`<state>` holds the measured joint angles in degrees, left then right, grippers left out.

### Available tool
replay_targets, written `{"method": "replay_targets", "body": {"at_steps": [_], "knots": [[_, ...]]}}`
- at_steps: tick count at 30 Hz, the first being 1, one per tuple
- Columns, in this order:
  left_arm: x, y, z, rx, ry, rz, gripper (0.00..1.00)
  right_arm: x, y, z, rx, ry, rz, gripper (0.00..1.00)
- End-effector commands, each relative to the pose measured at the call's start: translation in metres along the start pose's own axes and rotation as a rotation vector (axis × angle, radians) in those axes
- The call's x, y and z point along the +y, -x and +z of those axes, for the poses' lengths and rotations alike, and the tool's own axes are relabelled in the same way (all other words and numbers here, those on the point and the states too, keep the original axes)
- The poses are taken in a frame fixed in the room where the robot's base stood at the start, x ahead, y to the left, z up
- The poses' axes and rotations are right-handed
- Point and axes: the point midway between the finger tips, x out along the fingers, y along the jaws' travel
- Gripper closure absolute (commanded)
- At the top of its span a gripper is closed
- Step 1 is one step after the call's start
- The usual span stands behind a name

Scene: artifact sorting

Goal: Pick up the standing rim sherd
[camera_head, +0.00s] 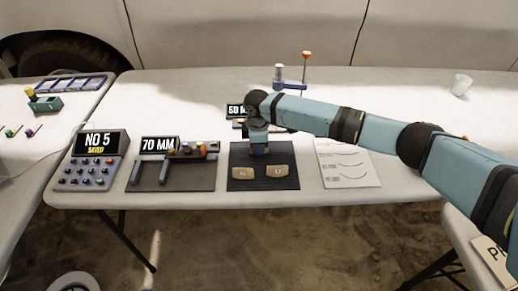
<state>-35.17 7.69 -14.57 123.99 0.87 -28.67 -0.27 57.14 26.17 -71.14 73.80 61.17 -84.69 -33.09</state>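Two tan sherds with dark marks lie on the black mat (262,184), a left sherd (243,173) and a right sherd (278,171). My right arm reaches in from the right, and my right gripper (259,152) points down over the back part of the mat, just behind the two sherds. Its fingertips are small and seen from behind the wrist, so I cannot tell whether they are open or shut. I cannot make out a standing rim sherd; the gripper may hide it.
Left of the mat are a measuring device (180,174) with a "70 MM" display (160,145) and a keypad (88,174) reading "NO 5 SAVED". A profile sheet (347,165) lies to the right. A stand with an orange top (305,70) and a white cup (461,85) are farther back.

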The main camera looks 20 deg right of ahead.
Motion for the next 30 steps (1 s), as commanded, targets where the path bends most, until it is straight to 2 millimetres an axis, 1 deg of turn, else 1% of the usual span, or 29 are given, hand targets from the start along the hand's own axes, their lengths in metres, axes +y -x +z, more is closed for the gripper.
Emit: {"method": "replay_targets", "body": {"at_steps": [1, 2, 3, 11, 14, 17, 20, 27, 30], "knots": [[0.0, 0.0, 0.001, -0.002, 0.0, 0.0, 1.0, 0.0, 0.0, 0.0, 0.0, 0.0, 0.0, 0.91], [0.0, 0.0, 0.002, -0.003, 0.0, 0.0, 1.0, 0.0, 0.0, 0.0, 0.0, 0.0, 0.0, 0.98], [0.0, -0.001, 0.002, -0.004, -0.001, 0.0, 1.0, 0.0, 0.0, 0.0, 0.0, 0.0, 0.0, 1.0], [0.0, -0.001, 0.005, -0.008, -0.001, 0.0, 1.0, 0.0, 0.001, 0.0, 0.0, 0.0, 0.0, 1.0], [0.0, -0.001, 0.004, -0.009, -0.002, -0.001, 1.0, 0.001, 0.008, 0.0, 0.001, 0.0, 0.001, 1.0], [0.0, 0.001, 0.002, -0.011, -0.003, -0.002, 1.0, 0.001, 0.023, 0.0, 0.002, 0.0, 0.003, 1.0], [-0.001, 0.002, 0.001, -0.016, -0.006, -0.004, 1.0, 0.001, 0.046, 0.0, 0.003, -0.001, 0.003, 1.0], [-0.002, 0.005, -0.002, -0.027, -0.002, -0.007, 1.0, 0.001, 0.117, 0.0, 0.003, 0.001, 0.003, 1.0], [-0.002, 0.006, -0.003, -0.029, 0.003, -0.007, 1.0, 0.001, 0.143, 0.0, 0.002, 0.0, 0.003, 1.0]]}}
